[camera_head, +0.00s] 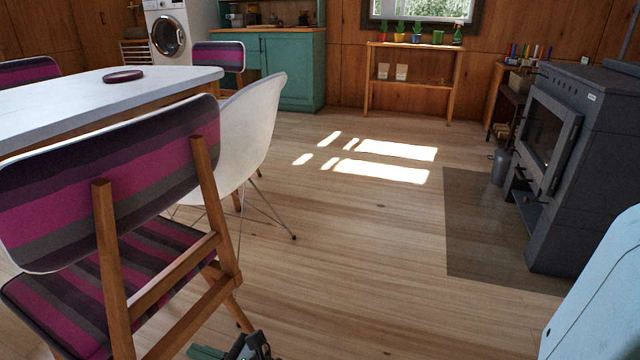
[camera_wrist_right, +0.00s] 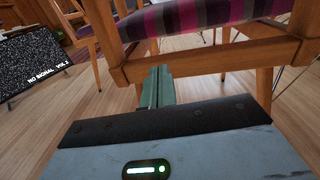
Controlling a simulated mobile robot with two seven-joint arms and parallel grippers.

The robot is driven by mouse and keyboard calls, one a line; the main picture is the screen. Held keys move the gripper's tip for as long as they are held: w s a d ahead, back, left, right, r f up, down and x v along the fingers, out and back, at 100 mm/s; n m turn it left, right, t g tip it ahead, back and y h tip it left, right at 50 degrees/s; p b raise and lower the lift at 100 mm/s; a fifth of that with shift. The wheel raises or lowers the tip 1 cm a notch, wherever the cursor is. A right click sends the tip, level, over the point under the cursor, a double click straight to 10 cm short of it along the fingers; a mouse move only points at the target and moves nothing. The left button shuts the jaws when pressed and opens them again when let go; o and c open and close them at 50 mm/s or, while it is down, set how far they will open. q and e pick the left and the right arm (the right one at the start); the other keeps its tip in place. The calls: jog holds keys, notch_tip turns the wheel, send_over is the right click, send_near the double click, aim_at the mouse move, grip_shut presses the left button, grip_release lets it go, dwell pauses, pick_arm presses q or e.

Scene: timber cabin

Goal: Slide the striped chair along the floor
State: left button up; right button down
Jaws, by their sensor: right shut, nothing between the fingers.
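The striped chair (camera_head: 95,170) stands upright in the left foreground, at the white table. It has a purple, grey and black striped back and seat on a wooden frame. In the right wrist view its wooden rail (camera_wrist_right: 210,58) crosses just ahead of my fingers, with the striped seat (camera_wrist_right: 205,18) above. My right gripper (camera_head: 240,347) is low, at the bottom edge of the head view, right of the chair's legs. Its green fingers (camera_wrist_right: 158,86) are shut and empty, with tips close to the rail. I cannot tell if they touch it. My left gripper is not in view.
A white shell chair (camera_head: 255,125) stands just beyond the striped chair, beside the table (camera_head: 60,97). More striped chairs (camera_head: 218,56) stand farther back. A dark stove (camera_head: 575,150) is at the right on a floor plate (camera_head: 480,235). The middle floor is clear.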

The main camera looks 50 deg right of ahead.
jog(key=v, duration=0.6)
dwell(0.3)
